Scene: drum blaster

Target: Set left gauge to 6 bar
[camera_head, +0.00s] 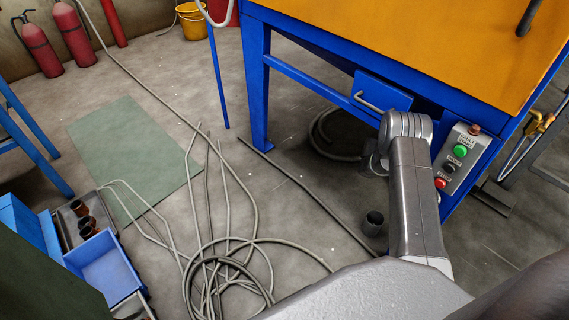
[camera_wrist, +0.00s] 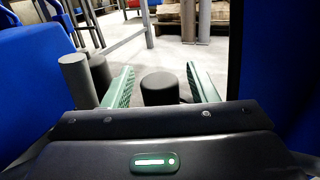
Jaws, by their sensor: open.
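No gauge dial can be made out in either view, so its reading cannot be told. In the wrist view my gripper (camera_wrist: 160,68) is open, with one green finger on each side. A dark round knob-like cylinder (camera_wrist: 160,89) stands between the fingers, with a visible gap on both sides. I cannot tell whether it belongs to the left gauge. In the head view my arm reaches toward the blue machine (camera_head: 258,90) with the orange top (camera_head: 420,40); the gripper is hidden there.
In the wrist view, grey cylinders (camera_wrist: 76,78) stand left of the fingers and blue panels (camera_wrist: 35,65) flank both sides. In the head view, a button panel (camera_head: 459,158) and brass fitting (camera_head: 540,124) are at right. Hoses (camera_head: 225,270) lie coiled on the floor.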

